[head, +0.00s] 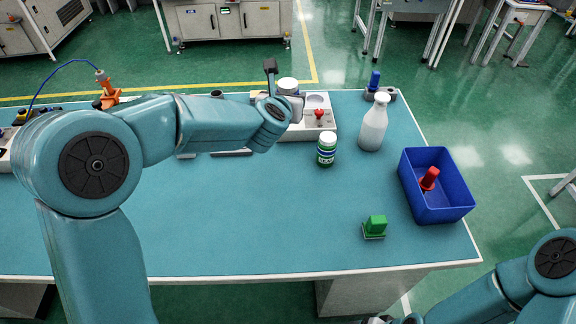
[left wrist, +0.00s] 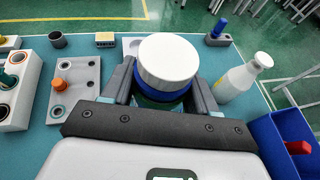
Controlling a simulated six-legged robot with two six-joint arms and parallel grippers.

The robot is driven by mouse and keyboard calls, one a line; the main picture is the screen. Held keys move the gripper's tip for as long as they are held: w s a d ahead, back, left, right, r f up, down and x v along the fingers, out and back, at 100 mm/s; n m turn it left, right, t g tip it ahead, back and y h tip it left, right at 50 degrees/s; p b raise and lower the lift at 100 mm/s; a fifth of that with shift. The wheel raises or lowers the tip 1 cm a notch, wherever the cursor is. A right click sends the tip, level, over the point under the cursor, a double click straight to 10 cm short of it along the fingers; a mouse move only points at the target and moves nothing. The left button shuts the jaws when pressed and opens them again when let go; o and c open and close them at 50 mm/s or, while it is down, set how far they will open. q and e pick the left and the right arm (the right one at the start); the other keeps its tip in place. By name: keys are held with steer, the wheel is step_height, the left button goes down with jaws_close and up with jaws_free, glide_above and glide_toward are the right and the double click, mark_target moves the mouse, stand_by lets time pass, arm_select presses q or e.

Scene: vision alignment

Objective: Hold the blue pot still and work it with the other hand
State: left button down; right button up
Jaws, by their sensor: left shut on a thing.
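In the left wrist view a round pot with a wide white lid (left wrist: 168,60) and a blue band (left wrist: 165,96) below it sits between the fingers of my left gripper (left wrist: 163,84). The gripper is shut on its sides and the pot looks upright. In the head view the white lid (head: 288,85) shows just beyond my left gripper (head: 287,103), which hides most of the pot. Whether it touches the table cannot be seen. My right arm (head: 520,285) is at the bottom right, and its gripper is mostly cut off by the lower edge.
A green-and-white jar (head: 326,149), a white bottle (head: 373,124) and a panel with a red knob (head: 319,117) stand near the pot. A blue bin (head: 437,203) holding a red piece (head: 429,178) and a green block (head: 375,226) are at right. The table's front middle is clear.

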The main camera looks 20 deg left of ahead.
mark_target(285, 89)
arm_select(q)
steer(key=shift+w+a+r, duration=0.1)
steer(key=shift+w+r, duration=0.1)
steer(key=shift+r, duration=1.35)
step_height(285, 89, down, 16)
steer(key=b, duration=0.4)
steer(key=shift+r, duration=0.1)
step_height(285, 89, down, 4)
steer(key=shift+f, duration=0.2)
steer(key=shift+r, duration=0.1)
